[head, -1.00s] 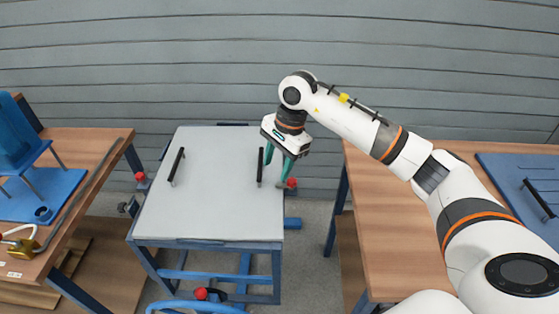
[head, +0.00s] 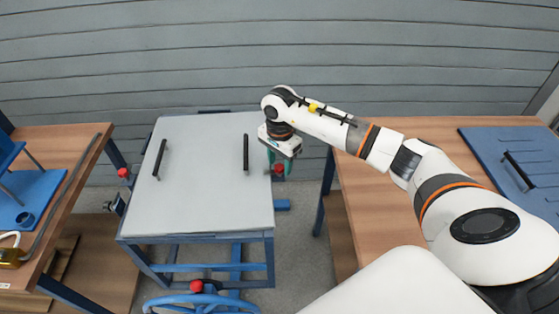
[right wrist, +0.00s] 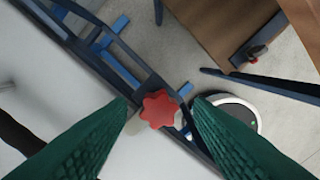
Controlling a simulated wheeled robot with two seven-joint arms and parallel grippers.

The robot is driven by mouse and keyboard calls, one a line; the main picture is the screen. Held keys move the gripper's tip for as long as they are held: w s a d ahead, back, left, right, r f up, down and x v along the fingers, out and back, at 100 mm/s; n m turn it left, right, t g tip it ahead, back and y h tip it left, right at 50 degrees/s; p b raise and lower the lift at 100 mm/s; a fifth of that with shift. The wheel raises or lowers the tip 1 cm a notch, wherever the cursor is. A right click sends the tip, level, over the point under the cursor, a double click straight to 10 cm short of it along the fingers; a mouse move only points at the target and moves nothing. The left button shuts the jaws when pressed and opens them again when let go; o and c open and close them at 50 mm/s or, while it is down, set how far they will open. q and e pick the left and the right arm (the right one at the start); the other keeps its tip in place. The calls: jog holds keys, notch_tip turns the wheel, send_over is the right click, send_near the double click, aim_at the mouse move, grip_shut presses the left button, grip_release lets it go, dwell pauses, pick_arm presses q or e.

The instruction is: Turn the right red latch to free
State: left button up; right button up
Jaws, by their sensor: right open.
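The right red latch (head: 279,169) is a small red knob at the right edge of the grey-topped cart (head: 205,205). In the right wrist view the red latch (right wrist: 159,109) is a lobed, star-like knob. My right gripper (head: 279,162) is over it. In the right wrist view its two green fingers (right wrist: 160,105) stand apart on either side of the knob, with gaps visible; I cannot tell how far down they reach. The fingers are open and hold nothing. My left gripper is not in view.
Two black handles (head: 160,158) (head: 246,153) stand on the cart top. Another red knob (head: 123,172) is at its left edge and one (head: 196,286) at its front. Wooden tables stand left (head: 75,140) and right (head: 400,225), with floor gaps between.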

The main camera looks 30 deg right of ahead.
jog(key=shift+f, duration=0.2)
jog(key=c, duration=1)
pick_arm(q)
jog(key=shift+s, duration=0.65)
